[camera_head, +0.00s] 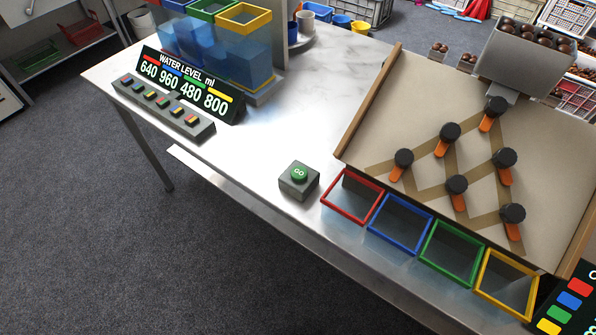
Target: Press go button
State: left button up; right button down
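The green GO button (299,173) sits on top of a small grey box (298,187) near the table's front edge. It lies just left of the red-rimmed bin (352,196). Nothing covers the button, and I cannot tell from here whether it is pressed in. Neither of my grippers shows in the head view.
The sloped board (430,115) with orange-and-black flippers stands right of the button. Blue-, green- and yellow-rimmed bins (509,284) line its lower edge. A water level display (190,85) and water tanks stand at the left. The marble tabletop (290,110) behind the button is clear.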

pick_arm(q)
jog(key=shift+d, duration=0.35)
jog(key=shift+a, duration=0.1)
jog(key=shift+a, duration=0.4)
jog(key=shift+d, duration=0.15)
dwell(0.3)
